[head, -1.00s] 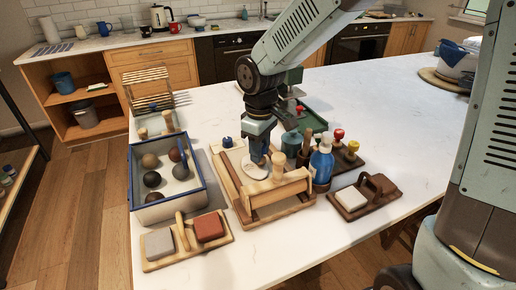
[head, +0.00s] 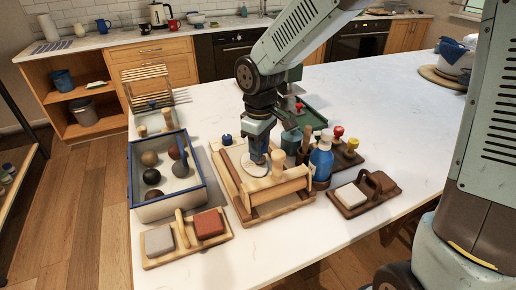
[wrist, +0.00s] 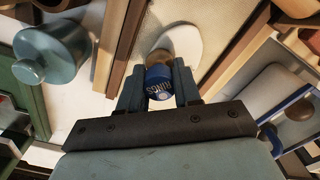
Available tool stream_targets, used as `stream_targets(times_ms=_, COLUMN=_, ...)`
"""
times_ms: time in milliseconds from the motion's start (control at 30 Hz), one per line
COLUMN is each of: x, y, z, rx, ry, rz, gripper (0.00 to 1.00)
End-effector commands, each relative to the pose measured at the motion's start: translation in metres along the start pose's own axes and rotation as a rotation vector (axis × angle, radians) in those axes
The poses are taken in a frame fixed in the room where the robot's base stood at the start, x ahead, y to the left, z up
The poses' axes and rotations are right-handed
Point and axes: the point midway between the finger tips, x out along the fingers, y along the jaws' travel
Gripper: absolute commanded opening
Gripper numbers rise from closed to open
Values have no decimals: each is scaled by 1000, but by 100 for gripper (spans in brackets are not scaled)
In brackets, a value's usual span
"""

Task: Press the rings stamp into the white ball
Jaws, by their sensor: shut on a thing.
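My gripper (head: 258,152) points down over the wooden board (head: 229,187) and is shut on the rings stamp. In the wrist view the rings stamp (wrist: 160,82) has a blue top with pale lettering, between the two fingers (wrist: 159,88), and a brown lower part. The white ball shows as a flat, pale, rounded piece (wrist: 183,40) on the board, under and around the stamp's lower end. It also shows in the head view (head: 249,171). The stamp's face is hidden, so I cannot see the contact itself.
A wooden roller (head: 272,189) lies across the board's front. A blue-rimmed tray (head: 165,213) with several dark balls stands left. A blue bottle (head: 321,163) and a stand with red and yellow knobs (head: 347,157) are close on the right.

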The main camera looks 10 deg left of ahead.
Motion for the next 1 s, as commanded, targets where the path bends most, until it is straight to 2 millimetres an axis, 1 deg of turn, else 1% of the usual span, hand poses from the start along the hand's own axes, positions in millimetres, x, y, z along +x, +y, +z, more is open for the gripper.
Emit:
stream_targets(times_ms=167, x=-4, y=0, z=0, rx=0, ry=0, rz=0, gripper=2)
stream_targets(times_ms=1000, x=-57, y=0, z=0, rx=0, ry=0, rz=0, gripper=2)
